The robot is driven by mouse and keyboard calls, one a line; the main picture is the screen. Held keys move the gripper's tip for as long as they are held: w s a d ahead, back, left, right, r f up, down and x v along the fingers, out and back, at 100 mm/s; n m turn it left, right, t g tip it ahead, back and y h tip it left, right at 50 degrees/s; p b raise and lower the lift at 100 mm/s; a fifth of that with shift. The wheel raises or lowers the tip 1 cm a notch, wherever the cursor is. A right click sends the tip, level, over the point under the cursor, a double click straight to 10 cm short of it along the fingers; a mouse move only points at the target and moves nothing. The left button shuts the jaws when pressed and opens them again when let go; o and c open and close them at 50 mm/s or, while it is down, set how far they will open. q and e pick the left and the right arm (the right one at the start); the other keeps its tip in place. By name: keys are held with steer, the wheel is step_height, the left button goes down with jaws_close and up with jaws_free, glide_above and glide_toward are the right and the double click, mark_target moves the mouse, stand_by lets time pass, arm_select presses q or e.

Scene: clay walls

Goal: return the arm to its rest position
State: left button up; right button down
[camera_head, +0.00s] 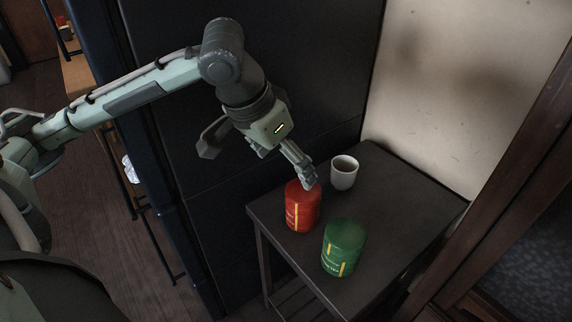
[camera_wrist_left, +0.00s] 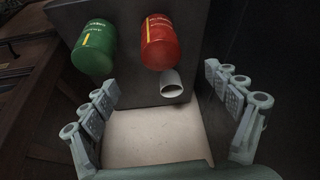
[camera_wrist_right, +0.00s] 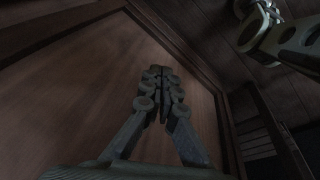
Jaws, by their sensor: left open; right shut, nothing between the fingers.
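My left arm reaches in from the left in the head view, with its gripper (camera_head: 300,165) above the small dark table, over the back of a red canister. In the left wrist view the left gripper (camera_wrist_left: 170,110) has its fingers wide apart with nothing between them. My right gripper (camera_wrist_right: 158,85) shows in the right wrist view, its fingers together and empty, in front of a brown wooden panel (camera_wrist_right: 80,80). The right gripper is not seen in the head view.
A tall dark cabinet (camera_head: 310,60) stands behind the left arm. A pale wall (camera_head: 470,80) closes off the back right.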

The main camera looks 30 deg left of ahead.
mark_target(300, 191)
arm_select(q)
steer(key=x, duration=1.2)
steer(key=shift+r, duration=0.15)
steer(key=shift+n, duration=0.5)
